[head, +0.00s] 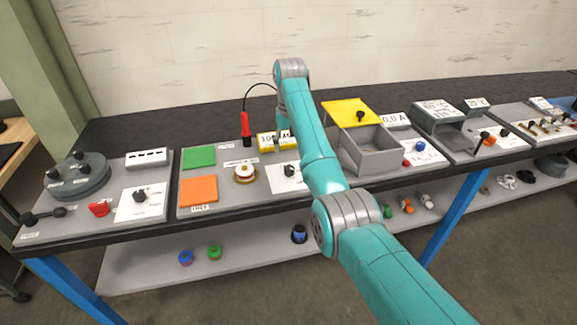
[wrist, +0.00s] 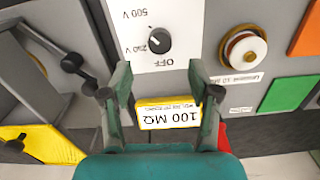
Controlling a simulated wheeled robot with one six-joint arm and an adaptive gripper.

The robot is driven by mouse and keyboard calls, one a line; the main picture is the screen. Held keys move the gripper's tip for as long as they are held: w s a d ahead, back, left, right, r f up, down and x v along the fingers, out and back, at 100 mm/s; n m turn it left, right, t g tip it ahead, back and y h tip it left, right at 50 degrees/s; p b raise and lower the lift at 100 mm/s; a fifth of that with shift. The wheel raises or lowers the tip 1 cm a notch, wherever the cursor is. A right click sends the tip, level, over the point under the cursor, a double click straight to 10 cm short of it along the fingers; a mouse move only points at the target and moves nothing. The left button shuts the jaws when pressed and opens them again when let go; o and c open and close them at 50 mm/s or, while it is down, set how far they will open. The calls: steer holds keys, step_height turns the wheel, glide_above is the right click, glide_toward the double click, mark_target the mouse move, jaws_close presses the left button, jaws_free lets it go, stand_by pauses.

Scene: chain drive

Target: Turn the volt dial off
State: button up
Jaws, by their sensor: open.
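The volt dial (wrist: 159,41) is a small black knob on a white plate marked 500 V, 250 V and OFF, seen upside down in the wrist view. A small light mark shows at its upper left edge; which label it points to I cannot tell for sure. The same dial (head: 290,170) shows in the head view, just left of my forearm. My gripper (wrist: 160,82) is open and empty, its fingers apart, with the dial beyond the fingertips, not touching. In the head view my gripper is mostly hidden behind my arm.
A yellow display reading 100 MΩ (wrist: 168,114) lies between my fingers in the wrist view. A red probe (head: 246,128), green pad (head: 199,157), orange pad (head: 198,190) and round white button (head: 244,173) are left of the dial. A grey box (head: 370,152) with yellow lid stands right.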

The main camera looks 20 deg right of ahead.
mark_target(289, 168)
step_height(289, 168, down, 9)
steer(key=shift+r, duration=0.1)
stand_by(0.3)
steer(key=c, duration=1.2)
steer(key=shift+o, duration=0.2)
